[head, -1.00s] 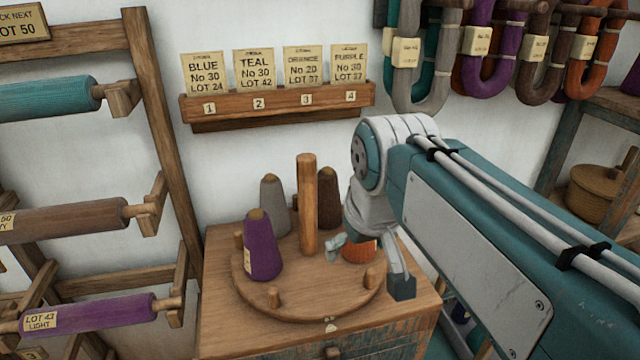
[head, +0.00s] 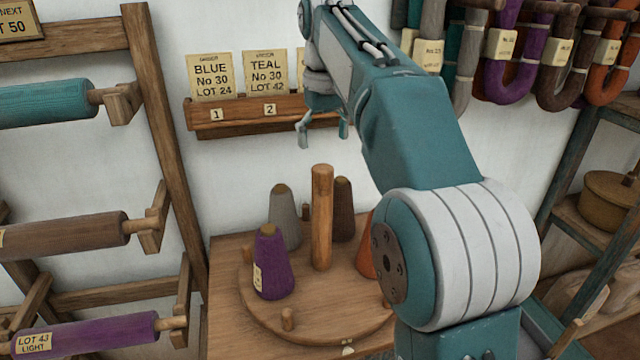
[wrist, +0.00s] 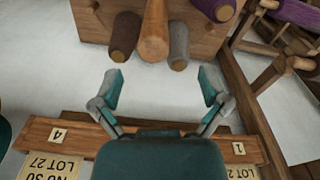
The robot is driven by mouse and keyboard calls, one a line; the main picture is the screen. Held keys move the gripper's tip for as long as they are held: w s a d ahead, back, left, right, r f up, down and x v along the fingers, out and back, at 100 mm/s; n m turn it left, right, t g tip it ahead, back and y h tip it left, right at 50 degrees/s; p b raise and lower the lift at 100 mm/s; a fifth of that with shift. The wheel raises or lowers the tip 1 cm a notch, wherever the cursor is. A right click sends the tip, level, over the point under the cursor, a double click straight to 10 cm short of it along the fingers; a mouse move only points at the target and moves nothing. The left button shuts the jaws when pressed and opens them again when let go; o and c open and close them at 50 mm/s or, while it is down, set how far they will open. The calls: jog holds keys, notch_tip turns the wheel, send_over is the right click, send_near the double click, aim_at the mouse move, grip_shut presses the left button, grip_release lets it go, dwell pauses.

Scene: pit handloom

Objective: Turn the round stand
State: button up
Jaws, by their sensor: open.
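The round stand (head: 318,318) is a wooden disc with an upright centre post (head: 321,215) on a wooden cabinet. It carries a purple cone (head: 272,265) at front left, a grey cone (head: 284,218) at back left, a brown cone (head: 343,210) behind the post and an orange cone (head: 366,258) at right, mostly hidden by my arm. My gripper (head: 323,133) is open and empty, above and behind the stand, in front of the card rail. In the wrist view, my gripper (wrist: 160,82) has its fingers spread, apart from the post (wrist: 154,32), brown cone (wrist: 124,36) and grey cone (wrist: 179,46).
The wooden card rail (head: 235,115) is on the wall close to my gripper; my arm hides its right part. A rack with yarn rolls (head: 62,234) stands at left. Yarn hanks (head: 510,60) hang at upper right, above a shelf with a basket (head: 610,195).

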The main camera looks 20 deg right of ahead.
aim_at(323, 184)
jog(key=shift+w+f, duration=0.1)
jog(key=shift+w, duration=0.55)
jog(key=shift+w+d+g, duration=0.3)
jog(key=shift+w+d, duration=0.1)
jog(key=shift+w, duration=0.1)
notch_tip(323, 184, down, 11)
jog(key=shift+a+r, duration=0.1)
grip_shut()
